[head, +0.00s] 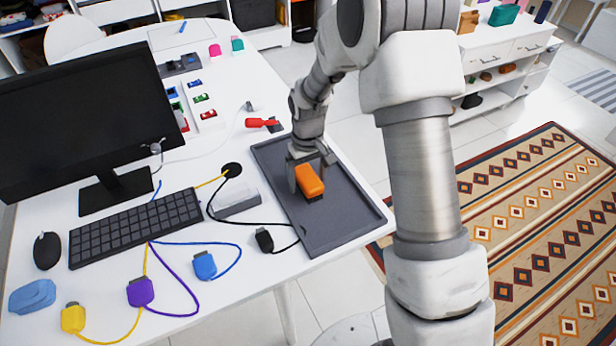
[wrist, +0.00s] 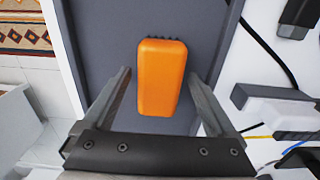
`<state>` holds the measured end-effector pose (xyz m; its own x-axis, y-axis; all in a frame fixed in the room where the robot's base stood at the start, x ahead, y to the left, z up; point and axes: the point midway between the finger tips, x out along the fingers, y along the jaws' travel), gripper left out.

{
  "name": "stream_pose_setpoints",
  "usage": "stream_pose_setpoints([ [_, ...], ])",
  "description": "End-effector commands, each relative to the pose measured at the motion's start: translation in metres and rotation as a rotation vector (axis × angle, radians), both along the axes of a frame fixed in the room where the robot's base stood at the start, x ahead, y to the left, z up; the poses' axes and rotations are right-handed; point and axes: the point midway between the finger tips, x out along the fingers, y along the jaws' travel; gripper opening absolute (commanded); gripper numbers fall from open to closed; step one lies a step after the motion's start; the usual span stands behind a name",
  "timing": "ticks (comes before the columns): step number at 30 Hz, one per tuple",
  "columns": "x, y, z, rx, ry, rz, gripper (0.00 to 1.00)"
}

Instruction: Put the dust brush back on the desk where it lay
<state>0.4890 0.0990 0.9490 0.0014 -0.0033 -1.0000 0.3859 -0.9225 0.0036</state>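The dust brush (head: 309,180) has an orange body and dark bristles. It lies in the dark grey tray (head: 345,222) on the white desk (head: 190,265). My gripper (head: 308,172) is above the tray, with its fingers on either side of the brush. In the wrist view the orange brush (wrist: 161,78) lies between the two fingertips of my gripper (wrist: 160,73). Narrow gaps show beside it, so the gripper looks open. The brush's underside is hidden, and only a few bristle tips show at its far end.
A black connector (head: 264,240) and cable lie by the tray's left edge. A grey block (head: 236,203), the keyboard (head: 136,228) and the monitor (head: 80,115) stand further left. A red-handled tool (head: 260,123) lies behind the tray. The tray's near part is clear.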

Motion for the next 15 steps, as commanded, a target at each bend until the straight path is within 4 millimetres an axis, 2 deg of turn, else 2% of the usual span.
stream_pose_setpoints([
  [8,0.0,0.0,0.006,0.0,-0.001,0.0,0.92],
  [11,0.001,0.0,0.02,0.001,-0.005,0.0,0.92],
  [15,0.002,0.001,0.051,0.002,-0.007,0.0,0.92],
])
